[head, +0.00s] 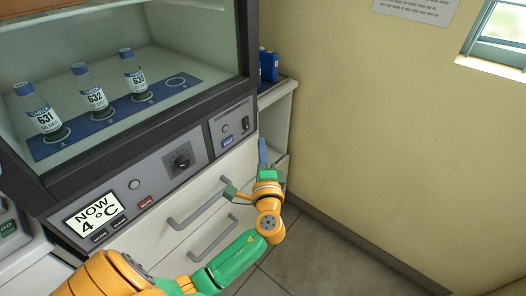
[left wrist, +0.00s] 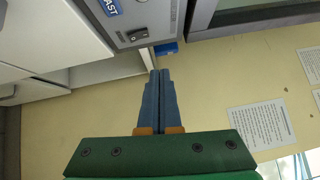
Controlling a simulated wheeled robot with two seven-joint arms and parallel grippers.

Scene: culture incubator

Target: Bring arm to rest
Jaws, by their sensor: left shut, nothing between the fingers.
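My left arm comes in from the bottom left in the head view, in orange and green. My left gripper (head: 262,147) points up in the picture, in front of the white drawers at the incubator's lower right. In the left wrist view its blue fingers (left wrist: 160,100) lie together, shut with nothing between them. The incubator (head: 150,165) stands at the left with its lit chamber in view. My right gripper is not in view.
Several labelled bottles, one of them marked 632 (head: 94,96), stand on a blue numbered mat (head: 110,127) inside. Drawer handles (head: 198,206) stick out near my arm. A blue container (head: 268,66) stands behind the incubator's right side. The floor at right (head: 340,262) is clear.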

